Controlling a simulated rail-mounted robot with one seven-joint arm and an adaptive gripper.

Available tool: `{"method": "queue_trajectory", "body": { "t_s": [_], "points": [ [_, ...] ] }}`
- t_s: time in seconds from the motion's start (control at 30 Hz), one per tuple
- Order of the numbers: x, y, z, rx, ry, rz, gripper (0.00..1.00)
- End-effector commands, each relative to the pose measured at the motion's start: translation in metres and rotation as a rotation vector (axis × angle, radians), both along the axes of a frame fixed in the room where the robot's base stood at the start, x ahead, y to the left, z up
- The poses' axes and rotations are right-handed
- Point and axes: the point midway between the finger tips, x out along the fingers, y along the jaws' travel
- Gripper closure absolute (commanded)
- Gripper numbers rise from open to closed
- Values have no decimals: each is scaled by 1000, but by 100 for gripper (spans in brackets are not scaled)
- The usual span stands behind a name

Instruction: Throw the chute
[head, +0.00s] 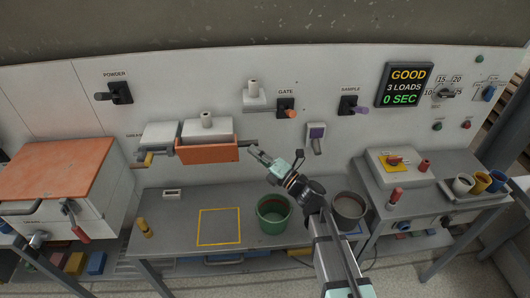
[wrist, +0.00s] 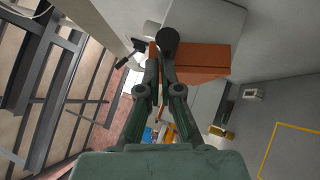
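The chute appears to be the orange-fronted box (head: 208,151) on the wall panel. A dark lever (head: 246,143) sticks out from its right end. My gripper (head: 253,152) is at the lever's outer end, just below and right of it. In the wrist view the lever's round black knob (wrist: 168,40) is at the tips of my fingers (wrist: 160,58), with the orange box (wrist: 203,59) beyond. The fingers are close together with a narrow gap. I cannot tell whether they grip the lever or only lie beside it.
A gate handle (head: 286,110) and a sample handle (head: 352,104) are on the wall to the right. A green bucket (head: 273,221) and a grey pot (head: 348,212) stand on the bench below. The display (head: 404,86) reads GOOD, 3 LOADS, 0 SEC.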

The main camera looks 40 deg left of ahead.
Motion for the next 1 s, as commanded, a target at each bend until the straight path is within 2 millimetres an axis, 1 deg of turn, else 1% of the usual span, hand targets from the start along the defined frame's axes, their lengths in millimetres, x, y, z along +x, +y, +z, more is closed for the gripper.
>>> {"method": "queue_trajectory", "body": {
  "t_s": [0.03,0.1,0.4,1.0],
  "points": [
    [4,4,5,2,0,0,100],
    [7,7,7,2,0,0,100],
    [16,18,13,2,0,0,100],
    [20,22,15,1,-1,-1,100]
  ]
}}
